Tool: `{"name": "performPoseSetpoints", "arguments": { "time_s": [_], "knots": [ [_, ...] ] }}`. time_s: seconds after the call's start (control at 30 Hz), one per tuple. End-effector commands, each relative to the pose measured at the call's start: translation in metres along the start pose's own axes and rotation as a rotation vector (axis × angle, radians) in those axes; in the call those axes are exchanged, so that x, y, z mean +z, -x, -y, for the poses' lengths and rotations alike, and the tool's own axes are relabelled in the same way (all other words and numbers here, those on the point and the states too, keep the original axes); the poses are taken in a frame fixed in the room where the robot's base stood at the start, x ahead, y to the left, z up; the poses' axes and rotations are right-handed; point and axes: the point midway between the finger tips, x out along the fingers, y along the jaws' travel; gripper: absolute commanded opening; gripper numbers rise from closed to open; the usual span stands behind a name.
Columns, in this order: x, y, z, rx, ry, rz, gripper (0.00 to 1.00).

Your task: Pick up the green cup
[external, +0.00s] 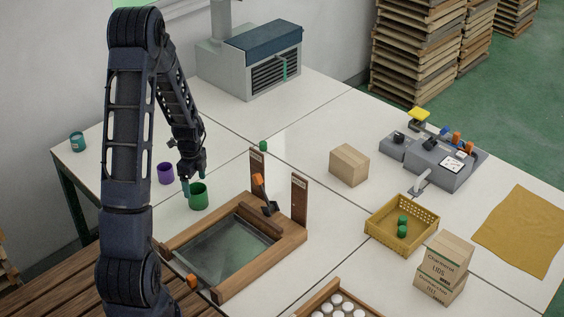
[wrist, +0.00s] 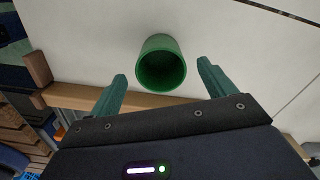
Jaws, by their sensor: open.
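The green cup (external: 198,197) stands upright on the white table, just behind the wooden frame. In the wrist view the green cup (wrist: 161,63) shows its open mouth, ahead of and between the two fingers. The cup appears apart from both fingers.
A purple cup (external: 166,173) stands left of the green cup. The wooden frame (external: 261,273) with a glassy panel lies close in front. A yellow basket (external: 373,231) holds green items. A cardboard box (external: 349,164) stands farther right.

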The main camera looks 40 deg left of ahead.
Motion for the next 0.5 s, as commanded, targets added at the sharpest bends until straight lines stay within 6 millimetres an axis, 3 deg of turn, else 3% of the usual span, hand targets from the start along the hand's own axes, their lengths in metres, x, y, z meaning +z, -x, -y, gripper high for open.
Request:
{"name": "performPoseSetpoints", "arguments": {
  "time_s": [0.23, 0.5],
  "knots": [
    [-0.002, -0.012, 0.0, 0.002, 0.001, 0.0, 0.83],
    [-0.005, -0.045, 0.0, 0.002, 0.0, 0.0, 0.83]
  ]
}}
